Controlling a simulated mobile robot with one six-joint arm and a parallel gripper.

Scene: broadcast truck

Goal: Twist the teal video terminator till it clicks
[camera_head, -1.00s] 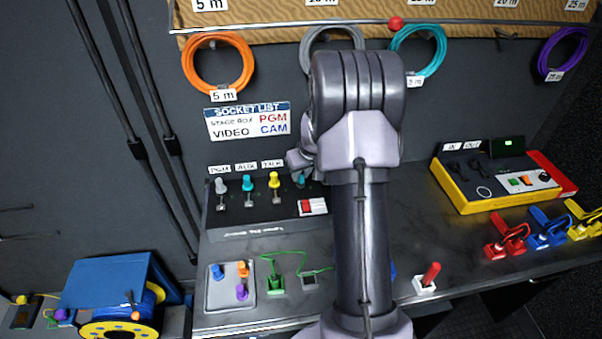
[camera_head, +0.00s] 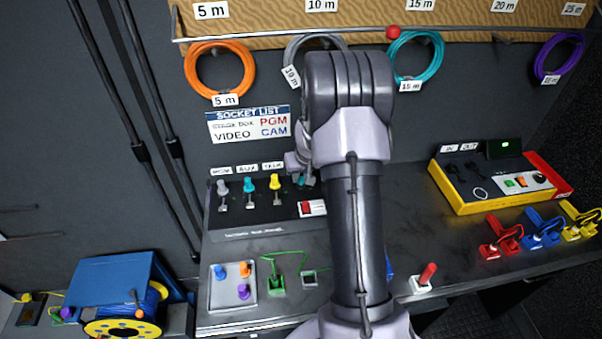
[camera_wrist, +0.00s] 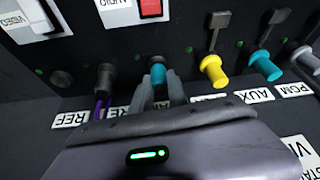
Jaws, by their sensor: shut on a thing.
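The teal video terminator (camera_wrist: 157,74) sits at a socket in the lower front row of the dark panel in the wrist view. My gripper (camera_wrist: 166,86) is shut on it, with its grey fingers around its near end. The fingers and wrist partly hide the terminator and the label below it. In the head view a bit of its teal (camera_head: 301,180) shows beside my gripper (camera_head: 308,180), mostly behind my arm. I cannot tell its turn angle.
A yellow plug (camera_wrist: 212,67) and another teal plug (camera_wrist: 263,67), at AUX, stand close on one side. A dark plug with a purple cable (camera_wrist: 105,77) is close on the other. A red switch (camera_wrist: 150,8) is above. A yellow case (camera_head: 480,185) stands right on the bench.

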